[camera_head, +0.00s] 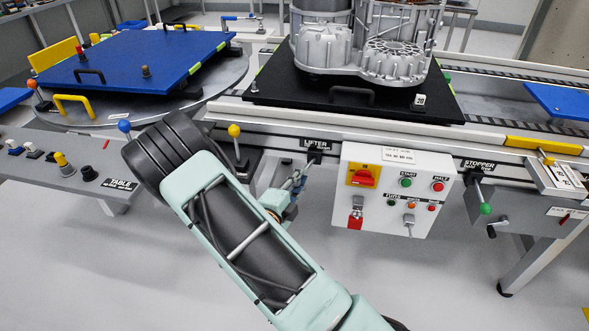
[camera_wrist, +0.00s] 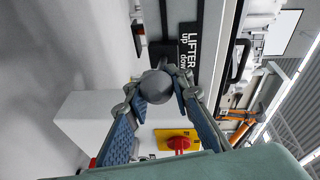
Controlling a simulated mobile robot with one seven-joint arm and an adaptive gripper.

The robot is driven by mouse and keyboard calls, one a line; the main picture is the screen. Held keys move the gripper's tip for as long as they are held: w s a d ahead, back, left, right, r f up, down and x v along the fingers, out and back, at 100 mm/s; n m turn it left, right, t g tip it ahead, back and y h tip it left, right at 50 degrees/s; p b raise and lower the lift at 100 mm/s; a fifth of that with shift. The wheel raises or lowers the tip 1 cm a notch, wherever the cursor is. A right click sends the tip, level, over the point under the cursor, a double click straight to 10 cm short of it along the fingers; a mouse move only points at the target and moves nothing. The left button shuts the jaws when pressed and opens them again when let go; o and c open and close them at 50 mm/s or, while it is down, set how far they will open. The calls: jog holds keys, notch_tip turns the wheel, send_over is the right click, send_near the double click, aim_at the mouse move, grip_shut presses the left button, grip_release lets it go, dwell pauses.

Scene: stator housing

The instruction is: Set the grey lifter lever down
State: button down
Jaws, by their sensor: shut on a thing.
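The lifter lever's grey ball knob (camera_wrist: 156,87) sits between the two fingers of my gripper (camera_wrist: 158,92) in the wrist view. My gripper is shut on it. The LIFTER label with "up" and "down" (camera_wrist: 189,50) is right beside the knob. In the head view my gripper (camera_head: 296,184) is just below the LIFTER label (camera_head: 317,144), left of the white control box. The lever's short dark shaft (camera_head: 311,160) shows there, running from near the label down to my gripper. The knob is hidden in that view.
The white control box (camera_head: 393,190) with a red switch and buttons stands close to the right of my gripper. The STOPPER lever's green knob (camera_head: 485,208) is further right. A black plate (camera_head: 270,88) carries the metal housing (camera_head: 395,55) above. A yellow-knobbed lever (camera_head: 234,131) is left.

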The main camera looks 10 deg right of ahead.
jog(key=shift+s+d+p, duration=0.25)
jog(key=shift+s+d, duration=0.05)
jog(key=shift+d, duration=0.2)
jog(key=shift+s+d+p, duration=0.2)
jog(key=shift+s+d, duration=0.1)
jog(key=shift+d, duration=0.2)
jog(key=shift+w, duration=0.1)
dwell(0.5)
jog(key=c, duration=1.7)
grip_release()
jog(key=shift+w, duration=0.1)
jog(key=shift+a, duration=0.15)
jog(key=v, duration=1.2)
